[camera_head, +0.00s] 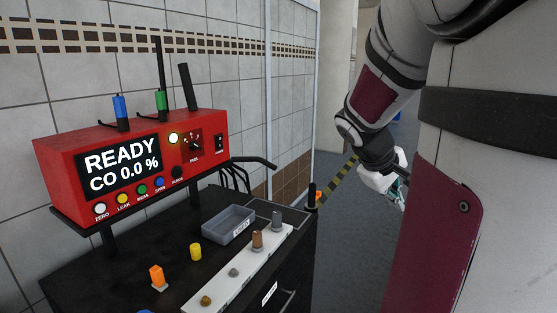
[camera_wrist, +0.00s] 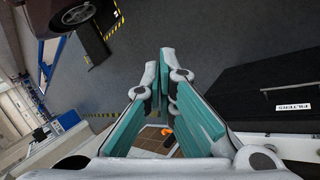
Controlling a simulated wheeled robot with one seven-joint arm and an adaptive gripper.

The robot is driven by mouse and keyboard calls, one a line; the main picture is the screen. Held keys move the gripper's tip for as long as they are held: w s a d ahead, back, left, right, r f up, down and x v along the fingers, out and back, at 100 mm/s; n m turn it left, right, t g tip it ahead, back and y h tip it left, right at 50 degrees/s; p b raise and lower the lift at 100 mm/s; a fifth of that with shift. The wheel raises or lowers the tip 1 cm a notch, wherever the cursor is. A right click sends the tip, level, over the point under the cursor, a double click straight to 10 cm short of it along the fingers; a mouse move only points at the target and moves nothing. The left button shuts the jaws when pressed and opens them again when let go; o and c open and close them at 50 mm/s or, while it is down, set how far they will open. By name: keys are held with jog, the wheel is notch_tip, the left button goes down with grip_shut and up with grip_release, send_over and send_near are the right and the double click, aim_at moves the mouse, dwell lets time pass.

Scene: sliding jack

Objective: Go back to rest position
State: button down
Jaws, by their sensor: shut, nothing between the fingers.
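My gripper shows in the wrist view (camera_wrist: 163,70) with its teal-padded fingers brought together at the tips and nothing between them. In the head view my gripper (camera_head: 402,190) hangs at the end of my arm, right of the black cart (camera_head: 130,240) and apart from it. Part of the gripper is hidden behind my own body there, so its fingers show poorly.
A red analyser (camera_head: 60,165) reading "READY CO 0.0 %" stands over the cart. A grey tray (camera_head: 230,224), a white strip (camera_head: 222,286) with small fittings, a yellow cylinder (camera_head: 196,251) and an orange piece (camera_head: 157,276) rest on the cart. Open floor (camera_head: 340,240) lies right of it.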

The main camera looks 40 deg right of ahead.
jog(key=w+a+r+t+y, duration=0.1)
jog(key=w+a+t, duration=0.15)
jog(key=a, duration=0.65)
jog(key=w+a+r+t+y, duration=0.1)
jog(key=w+a, duration=0.2)
jog(key=a, duration=0.6)
jog(key=s+a+n+t+y, duration=0.1)
jog(key=s+a+y, duration=0.1)
jog(key=a, duration=0.8)
jog(key=s+a+n+t+y+p, duration=0.1)
jog(key=s+a+n+y, duration=0.1)
jog(key=a, duration=0.8)
jog(key=shift+s+a+f+y, duration=0.3)
jog(key=shift+s+f+y, duration=0.1)
jog(key=shift+s+y, duration=0.2)
